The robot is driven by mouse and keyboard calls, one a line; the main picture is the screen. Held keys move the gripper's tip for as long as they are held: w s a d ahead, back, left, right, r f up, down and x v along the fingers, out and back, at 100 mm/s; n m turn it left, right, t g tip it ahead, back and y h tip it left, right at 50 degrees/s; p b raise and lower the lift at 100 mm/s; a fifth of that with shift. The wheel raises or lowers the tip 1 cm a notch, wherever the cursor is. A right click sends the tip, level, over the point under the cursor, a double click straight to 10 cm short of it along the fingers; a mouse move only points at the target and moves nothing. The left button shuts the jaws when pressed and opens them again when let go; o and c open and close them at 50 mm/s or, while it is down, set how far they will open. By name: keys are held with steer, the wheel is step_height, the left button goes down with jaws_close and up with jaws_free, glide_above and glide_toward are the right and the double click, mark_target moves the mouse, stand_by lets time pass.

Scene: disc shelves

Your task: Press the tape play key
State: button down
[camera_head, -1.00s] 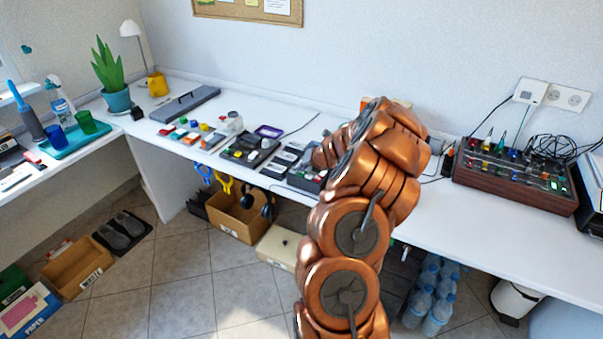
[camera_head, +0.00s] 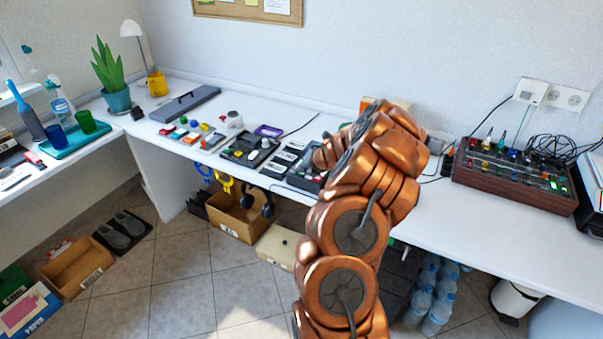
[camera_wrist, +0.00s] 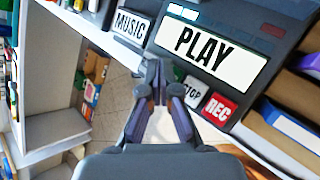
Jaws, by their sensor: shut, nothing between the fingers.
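The PLAY key (camera_wrist: 210,52) is a wide white key with black letters on a dark grey device, in the upper middle of the wrist view. My gripper (camera_wrist: 157,76) is shut and empty. Its fingertips appear by the lower left corner of the PLAY key, left of the STOP key (camera_wrist: 192,92), which they partly cover. I cannot tell whether they touch anything. The red REC key (camera_wrist: 219,107) is right of STOP. In the head view my copper arm reaches over the desk and hides the gripper.
A MUSIC label (camera_wrist: 130,27) lies left of PLAY. Open shelving (camera_wrist: 58,125) shows at the left of the wrist view. In the head view, several small devices (camera_head: 248,150) stand left of my arm, and a wooden control box (camera_head: 514,180) stands right. The desk front (camera_head: 470,235) is clear.

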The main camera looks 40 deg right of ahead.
mark_target(303, 174)
steer(key=shift+r, duration=0.15)
steer(key=shift+r+p, duration=0.7)
steer(key=shift+p, duration=0.55)
step_height(303, 174, up, 5)
steer(key=p, duration=0.6)
stand_by(0.7)
